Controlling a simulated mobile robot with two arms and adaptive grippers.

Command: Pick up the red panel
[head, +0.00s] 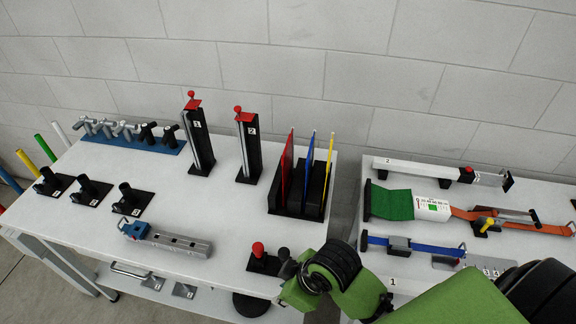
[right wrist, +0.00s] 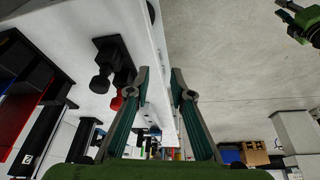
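The red panel (head: 287,165) stands upright in the leftmost place of a black rack (head: 316,211) on the white table. A blue panel (head: 308,165) and a yellow panel (head: 328,165) stand to its right. A red panel also shows at the left edge of the right wrist view (right wrist: 17,115). My right gripper (right wrist: 161,82) is open with nothing between its fingers. It is beside the table's edge, apart from the red panel. In the head view its arm reaches in from the lower right, and its fingers cannot be made out. My left gripper does not show in the head view.
A red-knobbed lever (head: 258,250) stands on the table near my right wrist. Two black uprights with red tops (head: 197,140) stand left of the rack. A grey fixture (head: 167,240) lies at the front left. A second table with straps (head: 400,204) is at the right, beyond a gap.

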